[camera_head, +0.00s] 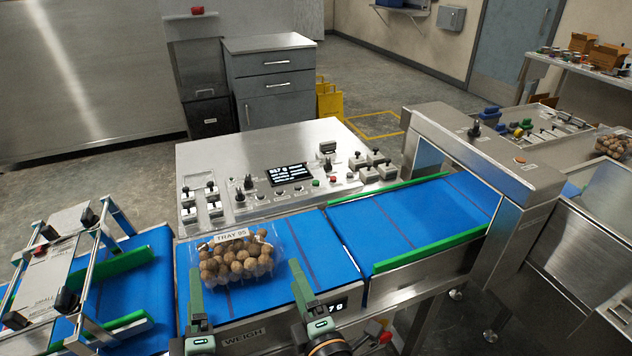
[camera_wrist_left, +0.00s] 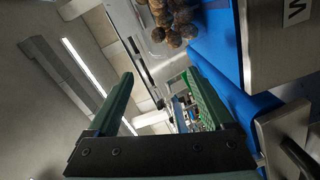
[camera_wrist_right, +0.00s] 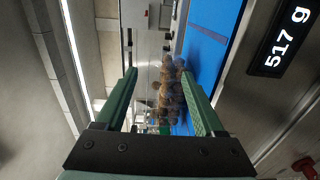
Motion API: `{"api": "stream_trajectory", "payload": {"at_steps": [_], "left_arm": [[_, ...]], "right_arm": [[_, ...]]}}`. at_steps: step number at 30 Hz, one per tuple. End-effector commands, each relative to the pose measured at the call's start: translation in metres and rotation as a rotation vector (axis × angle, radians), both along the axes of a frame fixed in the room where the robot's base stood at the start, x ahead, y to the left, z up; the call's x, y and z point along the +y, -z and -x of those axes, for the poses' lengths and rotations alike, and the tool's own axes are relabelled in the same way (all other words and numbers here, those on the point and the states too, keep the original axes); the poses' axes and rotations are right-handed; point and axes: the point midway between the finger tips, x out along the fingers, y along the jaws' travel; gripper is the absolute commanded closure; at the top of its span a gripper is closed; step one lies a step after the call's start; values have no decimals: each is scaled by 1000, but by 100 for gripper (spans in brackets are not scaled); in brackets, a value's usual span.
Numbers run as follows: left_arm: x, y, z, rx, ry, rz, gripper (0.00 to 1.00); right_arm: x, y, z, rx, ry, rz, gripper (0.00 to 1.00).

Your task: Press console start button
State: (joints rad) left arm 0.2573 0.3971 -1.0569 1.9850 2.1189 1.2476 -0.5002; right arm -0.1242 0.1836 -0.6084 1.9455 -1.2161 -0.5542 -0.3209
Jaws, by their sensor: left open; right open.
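The console (camera_head: 225,155) is a steel panel behind the belts, with a lit dark screen (camera_head: 292,173), knobs and switches. A small green button (camera_head: 316,183) and a red button (camera_head: 333,179) sit right of and below the screen; I cannot read their labels. My left gripper (camera_head: 196,275) is open and empty at the near left side of the clear tray. My right gripper (camera_head: 299,275) is open and empty at the tray's near right. Both are apart from the console. The open fingers also show in the left wrist view (camera_wrist_left: 158,62) and right wrist view (camera_wrist_right: 158,72).
A clear clamshell tray (camera_head: 235,235) of round brown items, labelled TRAY 95, rests on the blue weigh belt (camera_head: 325,262). The weight display (camera_wrist_right: 281,42) reads 517 g. A steel arch (camera_head: 480,150) spans the belt at right. A metal frame (camera_head: 95,270) stands at left.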

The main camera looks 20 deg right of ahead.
Motion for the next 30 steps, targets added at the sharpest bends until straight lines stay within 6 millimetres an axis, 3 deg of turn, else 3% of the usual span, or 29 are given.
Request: {"api": "stream_trajectory", "payload": {"at_steps": [2, 18, 30], "left_arm": [[0, 0, 0, 0, 0, 0, 14], [0, 0, 0, 0, 0, 0, 14], [0, 0, 0, 0, 0, 0, 14]], "right_arm": [[0, 0, 0, 0, 0, 0, 40], [0, 0, 0, 0, 0, 0, 100], [0, 0, 0, 0, 0, 0, 100]]}}
